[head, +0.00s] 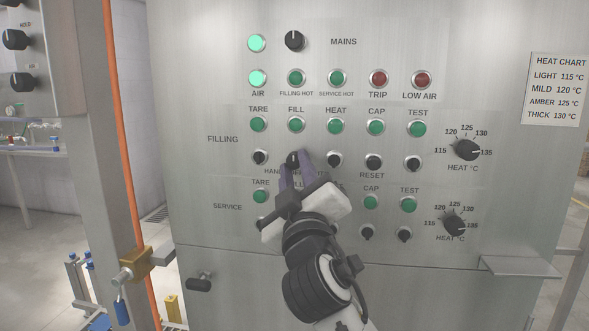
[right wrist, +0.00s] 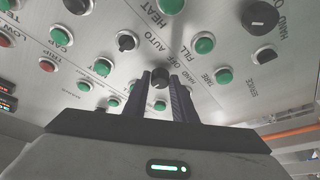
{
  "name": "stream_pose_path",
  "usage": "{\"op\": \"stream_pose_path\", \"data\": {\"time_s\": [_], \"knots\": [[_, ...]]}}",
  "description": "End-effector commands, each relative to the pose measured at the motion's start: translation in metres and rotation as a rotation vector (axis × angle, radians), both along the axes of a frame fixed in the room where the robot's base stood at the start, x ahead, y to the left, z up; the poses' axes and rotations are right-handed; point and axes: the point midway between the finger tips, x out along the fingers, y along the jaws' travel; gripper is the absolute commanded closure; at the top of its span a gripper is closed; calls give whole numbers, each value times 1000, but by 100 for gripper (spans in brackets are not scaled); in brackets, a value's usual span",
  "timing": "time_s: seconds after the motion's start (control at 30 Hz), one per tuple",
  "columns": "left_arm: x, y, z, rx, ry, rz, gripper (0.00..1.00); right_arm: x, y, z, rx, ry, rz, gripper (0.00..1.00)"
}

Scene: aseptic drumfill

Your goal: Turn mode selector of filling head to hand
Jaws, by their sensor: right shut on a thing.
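The filling panel (head: 230,180) is a grey metal face with labelled rows of lamps and black selectors. My right gripper (head: 294,162) reaches up to the FILLING row, its two purple-grey fingers closed on the small black selector (head: 293,157) below the green FILL lamp (head: 296,124). In the right wrist view that selector (right wrist: 160,75) sits between my right fingertips (right wrist: 161,82), with HAND and AUTO lettering around it. Its pointer direction is too small to tell. The gripper hides part of the lettering and the SERVICE row below. My left gripper is not in view.
Neighbouring selectors stand close by under TARE (head: 260,157) and HEAT (head: 334,160). HEAT dials (head: 467,150) are at the right. A small shelf (head: 520,266) juts out at the lower right. An orange hose (head: 132,150) runs down a post at the left.

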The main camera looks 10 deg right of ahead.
Motion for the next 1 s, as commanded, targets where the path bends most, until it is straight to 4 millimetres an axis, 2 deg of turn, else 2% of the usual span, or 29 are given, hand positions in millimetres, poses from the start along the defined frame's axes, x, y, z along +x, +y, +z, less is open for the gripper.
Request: {"op": "stream_pose_path", "data": {"time_s": [0.7, 1.0], "knots": [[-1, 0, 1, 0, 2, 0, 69, -1, -3, 7, -630, 261, -2, 98], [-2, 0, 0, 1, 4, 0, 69, -1, -3, 9, -836, 349, -1, 98]]}}
